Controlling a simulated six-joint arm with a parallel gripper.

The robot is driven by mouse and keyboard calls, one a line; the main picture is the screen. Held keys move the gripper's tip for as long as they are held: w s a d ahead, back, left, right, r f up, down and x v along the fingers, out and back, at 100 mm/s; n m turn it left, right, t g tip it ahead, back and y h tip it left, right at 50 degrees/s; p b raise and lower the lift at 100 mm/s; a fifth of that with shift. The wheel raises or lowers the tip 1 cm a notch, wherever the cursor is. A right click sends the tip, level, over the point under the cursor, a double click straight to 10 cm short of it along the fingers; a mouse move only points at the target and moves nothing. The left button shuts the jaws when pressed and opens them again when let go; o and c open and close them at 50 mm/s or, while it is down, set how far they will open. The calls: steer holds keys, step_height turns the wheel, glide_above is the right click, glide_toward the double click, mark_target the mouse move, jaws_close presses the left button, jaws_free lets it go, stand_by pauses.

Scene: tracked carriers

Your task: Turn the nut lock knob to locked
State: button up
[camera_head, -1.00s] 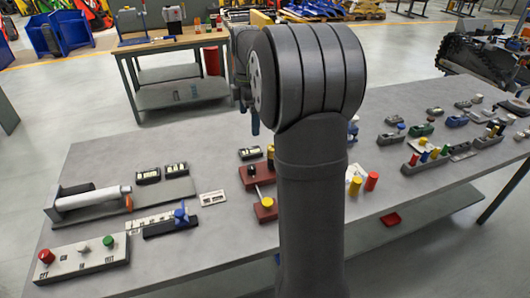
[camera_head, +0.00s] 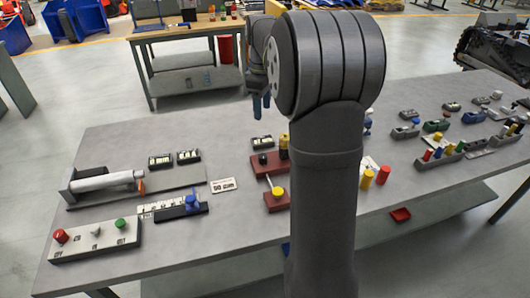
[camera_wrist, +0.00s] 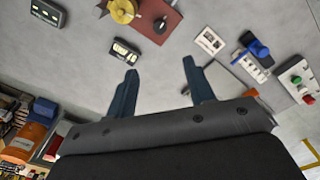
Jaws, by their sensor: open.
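I cannot tell for sure which part is the nut lock knob. A blue lobed knob (camera_head: 192,202) sits on a dark rail beside a white marked scale at the left of the table; it also shows in the wrist view (camera_wrist: 257,48). A dark red fixture (camera_head: 270,165) at mid-table carries a black knob (camera_head: 262,158), a yellow cylinder (camera_head: 284,146) and a rod ending in a yellow knob (camera_head: 277,192). The wrist view shows the black knob (camera_wrist: 160,25) on its red plate. My gripper (camera_head: 262,103) is open and empty above the table's far side; its spread fingers show in the wrist view (camera_wrist: 160,67).
A panel with red and green buttons (camera_head: 97,241) lies front left. A white cylinder on a grey fixture (camera_head: 108,181) and small dark display blocks (camera_head: 159,160) lie behind it. A "50" card (camera_head: 224,186) lies flat. Several coloured fixtures fill the right side. My arm hides mid-table.

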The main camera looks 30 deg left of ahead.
steer(key=m, duration=2.1)
glide_toward(263, 156)
step_height(263, 156, down, 10)
steer(key=shift+r, duration=0.25)
steer(key=c, duration=1)
steer(key=shift+n, duration=1.3)
steer(key=o, duration=1)
